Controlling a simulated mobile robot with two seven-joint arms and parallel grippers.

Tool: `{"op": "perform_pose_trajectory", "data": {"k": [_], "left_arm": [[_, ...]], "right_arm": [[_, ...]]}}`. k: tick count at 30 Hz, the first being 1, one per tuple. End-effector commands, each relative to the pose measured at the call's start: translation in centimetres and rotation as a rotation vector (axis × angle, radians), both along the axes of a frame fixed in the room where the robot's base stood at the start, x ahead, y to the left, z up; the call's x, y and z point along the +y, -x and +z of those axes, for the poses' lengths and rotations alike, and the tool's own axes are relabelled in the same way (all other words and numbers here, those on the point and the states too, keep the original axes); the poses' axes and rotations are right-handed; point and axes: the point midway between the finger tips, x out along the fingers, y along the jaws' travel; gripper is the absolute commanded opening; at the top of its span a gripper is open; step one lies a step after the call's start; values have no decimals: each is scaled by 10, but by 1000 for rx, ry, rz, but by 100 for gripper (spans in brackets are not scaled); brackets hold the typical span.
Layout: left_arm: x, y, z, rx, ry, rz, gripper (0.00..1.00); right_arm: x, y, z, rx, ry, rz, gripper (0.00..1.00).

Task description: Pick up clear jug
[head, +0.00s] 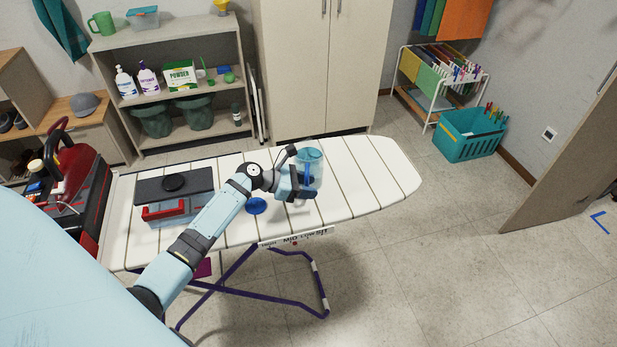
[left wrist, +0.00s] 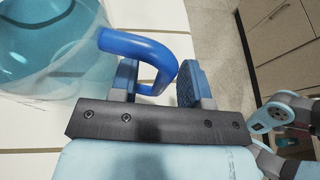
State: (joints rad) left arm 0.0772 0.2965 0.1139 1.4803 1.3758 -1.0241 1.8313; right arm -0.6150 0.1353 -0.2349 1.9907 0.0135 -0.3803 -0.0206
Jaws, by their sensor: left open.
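The clear jug (head: 310,160) is a see-through, bluish vessel with a blue handle, standing on the ironing board (head: 372,170). In the left wrist view the jug (left wrist: 50,50) fills the upper left, and its blue handle (left wrist: 140,47) curves toward my gripper. My left gripper (head: 302,188) is at the near side of the jug. In the left wrist view the left gripper (left wrist: 158,82) is open, with the lower part of the handle between its two fingers. Whether a finger touches the handle I cannot tell. My right gripper is in neither view.
A light-blue case with a red handle (head: 162,212) and a round blue object (head: 256,206) are on the board. A red and black appliance (head: 75,185) stands at its left end. Shelves (head: 170,95) and a cabinet (head: 310,80) stand behind. The board's right end is clear.

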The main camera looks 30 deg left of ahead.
Motion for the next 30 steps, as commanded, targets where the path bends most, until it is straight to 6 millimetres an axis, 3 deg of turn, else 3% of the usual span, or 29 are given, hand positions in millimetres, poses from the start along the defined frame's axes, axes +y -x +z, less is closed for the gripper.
{"op": "perform_pose_trajectory", "data": {"k": [4,10,30], "left_arm": [[0,0,1,0,0,0,43],[0,0,1,0,-1,0,0],[1,0,8,-4,-2,-1,0]], "right_arm": [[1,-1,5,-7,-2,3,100],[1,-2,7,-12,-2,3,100],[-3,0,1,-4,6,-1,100]]}}
